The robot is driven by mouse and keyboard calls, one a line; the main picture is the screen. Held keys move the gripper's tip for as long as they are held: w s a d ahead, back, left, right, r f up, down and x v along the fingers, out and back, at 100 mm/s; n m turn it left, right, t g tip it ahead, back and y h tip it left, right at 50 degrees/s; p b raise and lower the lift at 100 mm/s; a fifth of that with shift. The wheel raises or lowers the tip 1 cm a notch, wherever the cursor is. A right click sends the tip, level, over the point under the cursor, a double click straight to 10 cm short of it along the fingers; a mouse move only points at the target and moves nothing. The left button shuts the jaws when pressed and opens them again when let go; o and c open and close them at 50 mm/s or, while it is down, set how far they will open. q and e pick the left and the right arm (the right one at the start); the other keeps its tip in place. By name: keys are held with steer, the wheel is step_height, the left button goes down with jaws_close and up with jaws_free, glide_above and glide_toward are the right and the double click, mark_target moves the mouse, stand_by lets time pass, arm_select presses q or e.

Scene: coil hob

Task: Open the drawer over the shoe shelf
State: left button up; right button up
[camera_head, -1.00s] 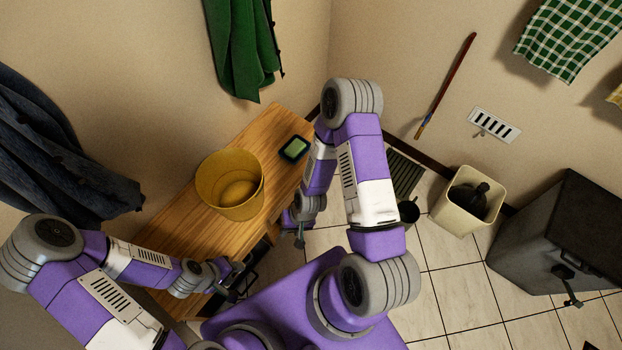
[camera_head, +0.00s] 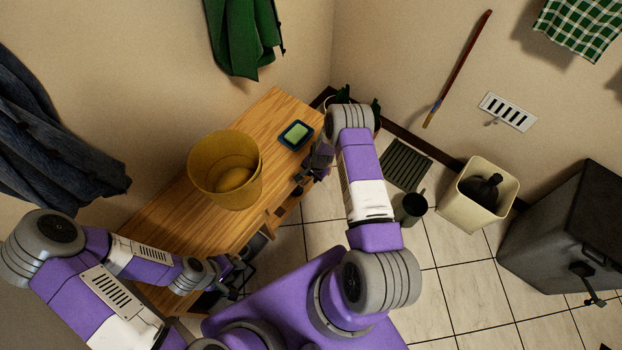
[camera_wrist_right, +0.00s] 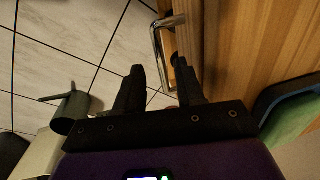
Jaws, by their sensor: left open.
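The wooden shoe shelf (camera_head: 165,225) stands along the wall at the left in the head view, its front facing my base. In the right wrist view the drawer front (camera_wrist_right: 188,36) is brown wood with a metal loop handle (camera_wrist_right: 156,45). My right gripper (camera_wrist_right: 158,66) is open at this handle; the handle bar appears between its fingers, with one finger on the drawer side. Contact cannot be told. In the head view my right gripper (camera_head: 302,177) is partly hidden by its arm. My left gripper (camera_head: 238,272) is open and empty beside the shelf's near front.
A cream bin (camera_head: 459,212), a dark grey can (camera_head: 410,208) and a dark grey box (camera_head: 550,230) stand on the tiled floor. Clear tiles lie between.

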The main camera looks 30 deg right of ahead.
steer(key=shift+w+a+f+b, duration=0.1)
steer(key=shift+w+f+b, duration=0.1)
steer(key=shift+f, duration=0.4)
steer(key=shift+w+f+b, duration=0.1)
steer(key=shift+f+b, duration=0.05)
steer(key=shift+f, duration=0.45)
steer(key=shift+s, duration=0.1)
jaws_close()
